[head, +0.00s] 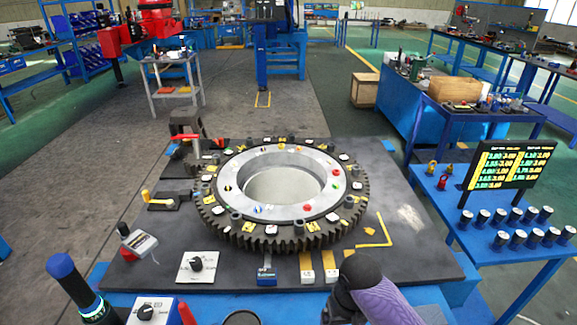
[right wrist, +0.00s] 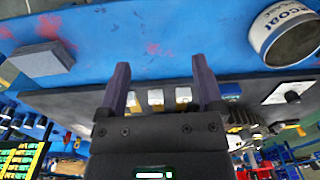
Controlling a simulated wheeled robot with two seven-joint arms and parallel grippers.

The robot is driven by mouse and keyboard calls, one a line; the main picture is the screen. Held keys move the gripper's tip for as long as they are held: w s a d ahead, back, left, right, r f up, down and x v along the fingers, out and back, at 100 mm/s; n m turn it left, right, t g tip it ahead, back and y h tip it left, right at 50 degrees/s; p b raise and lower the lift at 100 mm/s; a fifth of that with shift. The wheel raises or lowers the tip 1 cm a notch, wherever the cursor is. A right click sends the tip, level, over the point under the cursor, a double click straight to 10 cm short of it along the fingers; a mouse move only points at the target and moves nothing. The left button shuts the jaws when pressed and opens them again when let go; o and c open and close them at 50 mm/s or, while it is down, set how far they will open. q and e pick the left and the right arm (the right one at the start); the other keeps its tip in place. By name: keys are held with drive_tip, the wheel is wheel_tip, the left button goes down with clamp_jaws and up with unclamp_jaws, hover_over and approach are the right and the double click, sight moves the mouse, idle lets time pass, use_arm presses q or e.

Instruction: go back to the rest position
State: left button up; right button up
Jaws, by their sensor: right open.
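My right gripper (right wrist: 161,78) shows in the right wrist view with its two dark fingers spread apart and nothing between them. Past the fingers are the blue table edge and the dark plate, seen upside down. In the head view a dark and purple part, which looks like my right arm, comes in at the bottom right of centre, in front of the plate. The fingertips cannot be made out there. My left gripper is not in view. A large toothed ring (head: 222,216) lies flat on the dark plate (head: 425,262).
A lever box (head: 139,243), a knob panel (head: 197,266) and a blue-capped handle (head: 62,267) stand at the left front. A side table at right holds several dark cylinders (head: 517,236) and a display (head: 508,165). A tin (right wrist: 285,35) and a grey block (right wrist: 42,60) are near the table edge.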

drive_tip(key=s+d+r+n+t, duration=0.1)
drive_tip(key=s+d+t, duration=0.1)
drive_tip(key=s, duration=0.7)
drive_tip(key=s+d+r+t, duration=0.1)
drive_tip(key=s+d+r, duration=0.15)
drive_tip(key=s, duration=0.65)
drive_tip(key=s+f+g+b, duration=0.1)
drive_tip(key=s+f+b, duration=0.15)
drive_tip(key=f, duration=1.05)
drive_tip(key=s+f+b, duration=0.1)
drive_tip(key=f+b, duration=0.3)
drive_tip(key=f, duration=0.9)
use_arm(q)
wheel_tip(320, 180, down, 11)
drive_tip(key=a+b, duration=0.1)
drive_tip(key=b, duration=0.3)
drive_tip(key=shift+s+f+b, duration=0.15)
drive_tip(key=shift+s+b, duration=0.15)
drive_tip(key=shift+b, duration=0.05)
use_arm(e)
drive_tip(key=s+d+f+g, duration=0.1)
drive_tip(key=s+d+f, duration=0.2)
drive_tip(key=s+f, duration=0.9)
wheel_tip(320, 180, down, 2)
drive_tip(key=shift+s+f+n+g+h, duration=0.1)
drive_tip(key=shift+s+n+g+h, duration=0.1)
drive_tip(key=shift+n+g+h, duration=0.1)
